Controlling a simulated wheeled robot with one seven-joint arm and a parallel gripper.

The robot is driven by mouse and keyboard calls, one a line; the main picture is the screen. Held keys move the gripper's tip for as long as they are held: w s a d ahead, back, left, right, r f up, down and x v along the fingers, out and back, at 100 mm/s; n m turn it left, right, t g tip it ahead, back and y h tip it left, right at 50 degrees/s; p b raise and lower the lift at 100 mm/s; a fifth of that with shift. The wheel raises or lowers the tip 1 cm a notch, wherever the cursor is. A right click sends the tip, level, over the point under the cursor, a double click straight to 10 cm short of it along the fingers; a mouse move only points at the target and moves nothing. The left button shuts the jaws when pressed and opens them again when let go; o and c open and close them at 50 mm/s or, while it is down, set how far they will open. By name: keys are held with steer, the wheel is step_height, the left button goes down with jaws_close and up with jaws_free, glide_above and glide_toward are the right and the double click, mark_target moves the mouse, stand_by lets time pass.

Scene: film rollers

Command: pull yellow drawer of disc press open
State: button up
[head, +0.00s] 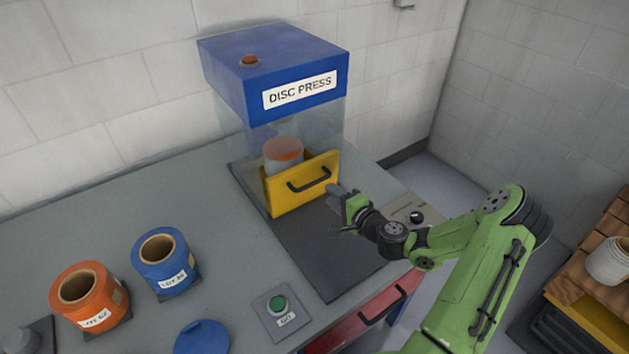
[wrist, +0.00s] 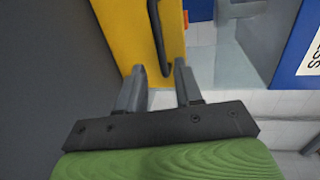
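The disc press (head: 290,75) has a blue top and a clear chamber. Its yellow drawer (head: 285,198) faces the front, with a dark bar handle (head: 309,186); a grey cylinder with an orange top (head: 284,155) stands behind the drawer front. My gripper (head: 337,190) is at the right side of the drawer front, near the handle's right end. In the wrist view the gripper (wrist: 160,68) is open, its two fingers apart. The handle (wrist: 160,40) there ends between the fingertips in the picture; I cannot tell whether they touch or surround it. The yellow drawer also shows there (wrist: 120,30).
A dark mat (head: 325,250) lies clear before the drawer. An orange roll (head: 90,298), a blue roll (head: 165,263), a blue disc (head: 202,338) and a green GO button (head: 277,304) stand on the bench's left and front. A red drawer (head: 365,310) is below.

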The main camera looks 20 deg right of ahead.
mark_target(315, 181)
steer(key=x, duration=0.9)
steer(key=shift+c, duration=0.5)
jaws_close()
steer(key=shift+f, duration=0.1)
